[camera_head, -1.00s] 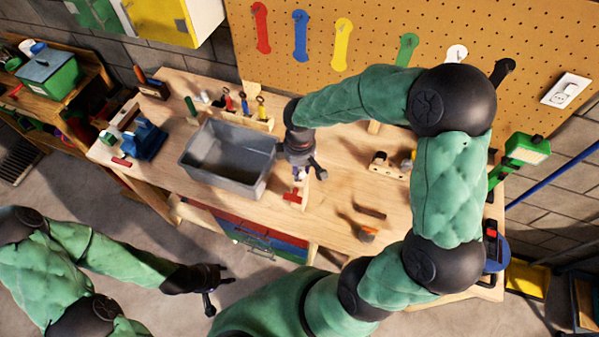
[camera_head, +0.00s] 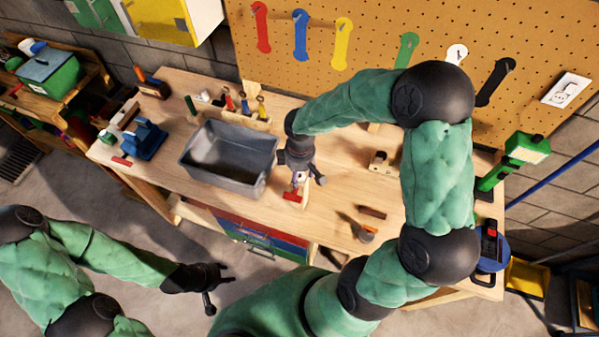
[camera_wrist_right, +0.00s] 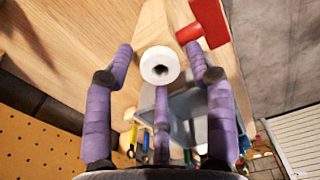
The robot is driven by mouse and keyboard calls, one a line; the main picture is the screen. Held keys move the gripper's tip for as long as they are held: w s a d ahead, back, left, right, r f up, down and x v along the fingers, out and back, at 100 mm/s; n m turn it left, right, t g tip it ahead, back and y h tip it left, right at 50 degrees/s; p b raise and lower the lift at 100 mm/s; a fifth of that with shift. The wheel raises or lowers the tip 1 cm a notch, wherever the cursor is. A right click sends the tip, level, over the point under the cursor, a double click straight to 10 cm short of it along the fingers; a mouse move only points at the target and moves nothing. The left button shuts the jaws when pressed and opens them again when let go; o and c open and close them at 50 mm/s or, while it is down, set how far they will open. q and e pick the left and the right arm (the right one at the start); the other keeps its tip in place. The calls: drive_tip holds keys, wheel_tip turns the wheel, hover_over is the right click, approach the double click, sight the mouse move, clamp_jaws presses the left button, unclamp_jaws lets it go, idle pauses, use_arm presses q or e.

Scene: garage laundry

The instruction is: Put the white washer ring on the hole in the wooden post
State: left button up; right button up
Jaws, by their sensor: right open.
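The white washer ring (camera_wrist_right: 160,65) shows in the right wrist view, its dark hole facing the camera, between the spread purple fingers. In the head view a small white patch (camera_head: 300,178) shows below my right gripper (camera_head: 308,176). My right gripper (camera_wrist_right: 160,90) is open over the front part of the bench; I cannot tell whether a finger touches the ring. My left gripper (camera_head: 218,287) is low in front of the bench, fingers spread and empty. A small upright wooden piece (camera_head: 374,127) stands behind my right forearm; I cannot tell whether it is the post.
A grey bin (camera_head: 228,183) stands left of my right gripper. A wooden block (camera_head: 380,162) and an orange-brown brush (camera_head: 365,233) lie to the right. The bench between is clear. A pegboard (camera_head: 380,40) stands behind.

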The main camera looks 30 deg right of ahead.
wheel_tip(320, 180, up, 12)
drive_tip(key=shift+r, duration=0.2)
idle(0.4)
